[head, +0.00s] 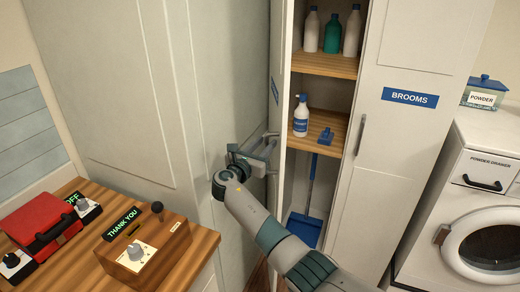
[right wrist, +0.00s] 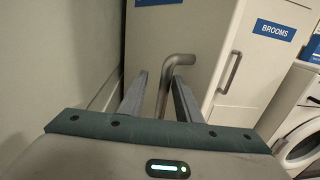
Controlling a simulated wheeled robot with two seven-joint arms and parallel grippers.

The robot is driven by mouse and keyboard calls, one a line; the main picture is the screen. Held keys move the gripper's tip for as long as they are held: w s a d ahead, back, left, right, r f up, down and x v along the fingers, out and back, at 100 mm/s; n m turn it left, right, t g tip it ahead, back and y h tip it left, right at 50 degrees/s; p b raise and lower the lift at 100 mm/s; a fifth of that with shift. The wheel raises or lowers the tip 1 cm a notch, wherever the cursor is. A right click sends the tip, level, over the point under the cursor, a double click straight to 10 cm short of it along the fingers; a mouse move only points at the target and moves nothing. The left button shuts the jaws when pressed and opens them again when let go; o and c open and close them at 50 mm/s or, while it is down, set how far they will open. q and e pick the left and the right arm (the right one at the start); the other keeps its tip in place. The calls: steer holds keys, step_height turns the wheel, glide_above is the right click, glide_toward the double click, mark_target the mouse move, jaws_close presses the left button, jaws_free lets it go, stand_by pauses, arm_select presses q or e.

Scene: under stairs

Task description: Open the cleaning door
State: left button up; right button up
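The cleaning door (head: 281,110) stands swung open on the left of the tall white cabinet, seen nearly edge-on, with a blue label on its outer face. Its grey bar handle (head: 262,141) sticks out to the left. My right gripper (head: 250,155) is at this handle. In the right wrist view the bent handle (right wrist: 178,62) runs down between the two fingers of my right gripper (right wrist: 158,78). The fingers stand apart, with a gap showing beside the bar, so it looks open around the handle. My left gripper is out of view.
Bottles (head: 333,33), a spray bottle (head: 301,116) and a blue broom (head: 306,228) are inside the cabinet. The brooms door (head: 390,140) is shut. A washing machine (head: 490,190) stands right; a wooden counter (head: 65,265) with boxes is at left. A pale wall panel lies close left of the handle.

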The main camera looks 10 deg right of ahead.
steer(key=b+v, duration=0.4)
steer(key=v, duration=1.3)
steer(key=shift+s, duration=0.15)
steer(key=shift+a, duration=0.1)
